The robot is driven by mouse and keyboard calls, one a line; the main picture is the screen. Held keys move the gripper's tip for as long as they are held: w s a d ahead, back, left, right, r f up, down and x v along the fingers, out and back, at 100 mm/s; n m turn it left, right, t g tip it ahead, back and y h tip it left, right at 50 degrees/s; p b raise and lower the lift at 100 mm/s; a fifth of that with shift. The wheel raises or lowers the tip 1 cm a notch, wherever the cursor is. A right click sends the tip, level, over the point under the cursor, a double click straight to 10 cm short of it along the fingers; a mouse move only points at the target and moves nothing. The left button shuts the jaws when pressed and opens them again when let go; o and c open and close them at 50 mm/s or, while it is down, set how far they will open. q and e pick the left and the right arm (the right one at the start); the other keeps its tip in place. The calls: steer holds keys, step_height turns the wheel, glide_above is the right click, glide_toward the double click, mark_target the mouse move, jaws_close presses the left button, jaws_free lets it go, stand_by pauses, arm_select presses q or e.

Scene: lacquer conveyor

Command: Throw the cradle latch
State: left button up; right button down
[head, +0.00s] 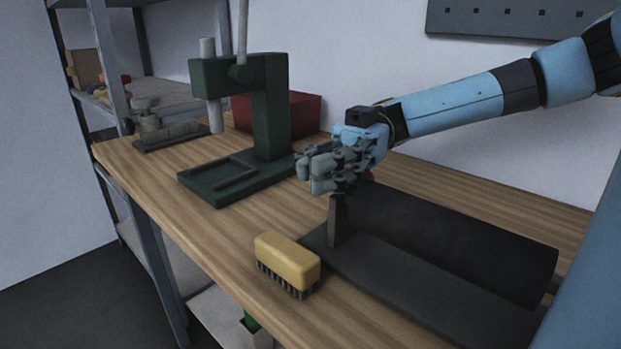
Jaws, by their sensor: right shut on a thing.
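The dark cradle (420,275) lies on the workbench at the right, a flat plate with an upright end post (339,222). A long black cylinder (455,240) rests along it behind the plate. My right gripper (326,172) comes in from the right and is just above the top of the end post. Its fingers are shut on the cradle latch, which is mostly hidden behind the fingers, so I cannot tell its position. My left gripper is not in view.
A yellow brush (287,262) lies by the cradle's near left corner. A green press (270,115) stands behind, left of my gripper, with a red box (300,110) behind it. Shelving (105,60) is at the left. Bare wood (230,225) lies before the press.

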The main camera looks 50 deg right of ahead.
steer(key=shift+d, duration=0.1)
stand_by(0.4)
steer(key=c, duration=1.4)
jaws_free()
steer(key=shift+s+d, duration=0.2)
steer(key=shift+d, duration=0.1)
steer(key=shift+o, duration=1.1)
steer(key=shift+w+a, duration=0.1)
steer(key=shift+a, duration=0.05)
steer(key=d, duration=1.2)
steer(key=shift+w, duration=0.15)
steer(key=shift+c, duration=0.2)
